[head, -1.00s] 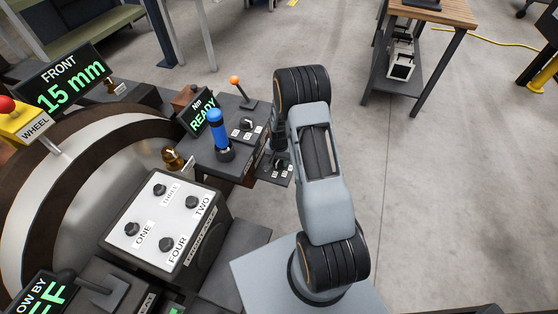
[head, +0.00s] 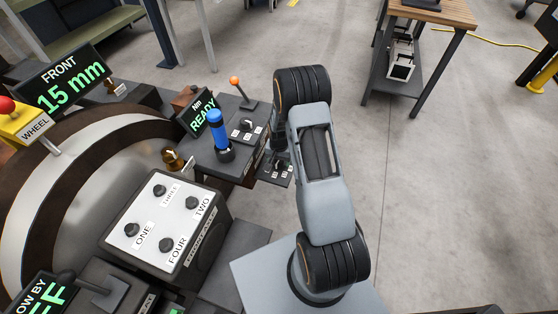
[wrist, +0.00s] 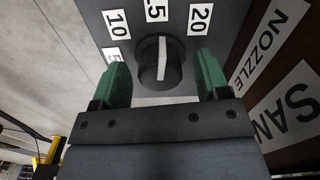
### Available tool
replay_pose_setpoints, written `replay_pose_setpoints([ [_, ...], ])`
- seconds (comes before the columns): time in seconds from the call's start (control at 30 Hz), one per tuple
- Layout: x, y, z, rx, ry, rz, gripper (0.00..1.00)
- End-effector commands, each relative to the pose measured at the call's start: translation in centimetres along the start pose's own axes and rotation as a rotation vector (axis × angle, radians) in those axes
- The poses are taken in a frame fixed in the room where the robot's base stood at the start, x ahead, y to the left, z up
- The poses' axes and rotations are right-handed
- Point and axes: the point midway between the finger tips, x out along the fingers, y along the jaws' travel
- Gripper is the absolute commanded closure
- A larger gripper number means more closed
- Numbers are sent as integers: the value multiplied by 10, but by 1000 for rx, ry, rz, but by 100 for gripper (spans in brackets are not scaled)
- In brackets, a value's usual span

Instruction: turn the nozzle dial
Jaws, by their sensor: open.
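The nozzle dial (wrist: 160,64) is a round black knob with a white pointer bar, in the wrist view. Number labels reading 10 and 20 flank it, and a partly cut-off label ending in 5 sits above it; the pointer aims up at that one. A NOZZLE label (wrist: 267,47) lies to the right. My gripper (wrist: 164,85) is open, with one green finger on each side of the dial's lower part. Whether the fingers touch it I cannot tell. In the head view my gripper (head: 279,160) is mostly hidden behind my arm, over a small labelled panel.
In the head view a READY display (head: 197,112), a blue-handled tool (head: 218,130) and an orange-knobbed lever (head: 236,83) stand close left of my gripper. A white panel with several knobs (head: 165,222) is nearer. Open floor lies to the right, with a wooden-topped bench (head: 445,12) beyond.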

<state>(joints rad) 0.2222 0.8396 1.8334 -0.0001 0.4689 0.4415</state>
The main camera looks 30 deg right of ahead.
Motion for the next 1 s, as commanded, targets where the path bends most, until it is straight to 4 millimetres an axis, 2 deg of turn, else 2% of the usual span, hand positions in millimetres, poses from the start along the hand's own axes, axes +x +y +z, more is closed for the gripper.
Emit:
replay_pose_setpoints([
  [0.17, -26, 0, -1, 0, 4, -2, 31],
  [0.4, -76, 0, -1, 0, 4, -2, 31],
  [0.6, -110, 0, 0, 0, 4, -2, 31],
  [0.8, -130, 0, 0, 0, 1, -1, 31],
  [1.0, -136, 0, 0, 0, 1, 0, 31],
])
